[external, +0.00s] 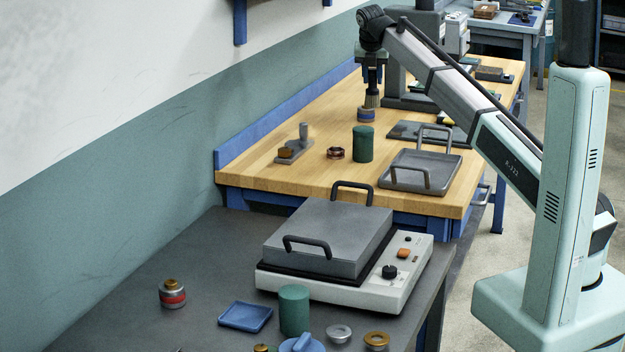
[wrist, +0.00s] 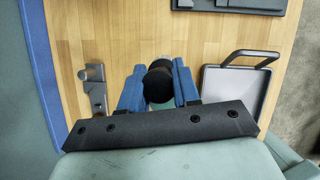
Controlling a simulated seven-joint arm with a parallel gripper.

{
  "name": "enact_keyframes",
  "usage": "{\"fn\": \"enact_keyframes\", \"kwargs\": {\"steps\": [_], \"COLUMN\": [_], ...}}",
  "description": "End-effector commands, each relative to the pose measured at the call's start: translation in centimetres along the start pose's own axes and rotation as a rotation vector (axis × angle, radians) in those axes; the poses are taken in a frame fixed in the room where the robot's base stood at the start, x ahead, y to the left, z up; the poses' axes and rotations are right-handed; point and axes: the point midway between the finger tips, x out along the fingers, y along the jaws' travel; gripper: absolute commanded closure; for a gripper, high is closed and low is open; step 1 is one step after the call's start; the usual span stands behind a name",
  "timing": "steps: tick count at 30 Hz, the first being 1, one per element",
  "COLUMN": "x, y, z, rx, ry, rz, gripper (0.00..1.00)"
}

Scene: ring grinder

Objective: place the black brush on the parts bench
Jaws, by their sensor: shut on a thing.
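My gripper (external: 372,88) is shut on the black brush, above the wooden-topped bench (external: 300,172). In the wrist view, the brush's round black body (wrist: 158,82) is between the blue fingers of my gripper (wrist: 159,88). In the external view, a brownish part that looks like the brush's bristles (external: 372,101) hangs below the fingers. A small blue and brown ring-shaped thing (external: 366,115) shows just under it; I cannot tell whether they touch. A dark-topped bench (external: 130,310) stands in front. I cannot tell from looks alone which bench is the parts bench.
On the wooden bench are a green cylinder (external: 362,144), a dark ring (external: 335,153), a small metal fixture (external: 294,146) and a grey handled tray (external: 410,172). A lidded machine (external: 330,245) and several small parts occupy the dark bench.

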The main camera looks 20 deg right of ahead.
Motion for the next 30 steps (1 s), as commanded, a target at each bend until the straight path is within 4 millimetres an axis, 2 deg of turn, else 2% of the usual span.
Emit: {"fn": "enact_keyframes", "kwargs": {"steps": [5, 14, 21, 30], "x": [2.2, 4.6, 8.1, 10.4], "y": [0.0, 0.0, 0.0, 0.1], "z": [-1.1, -2.1, -3.6, -4.5], "rx": [-0.002, -0.003, -0.002, -0.002], "ry": [0.001, 0.001, 0.001, 0.000], "rz": [0.000, 0.000, 0.000, 0.000], "gripper": [1.00, 1.00, 1.00, 1.00]}}
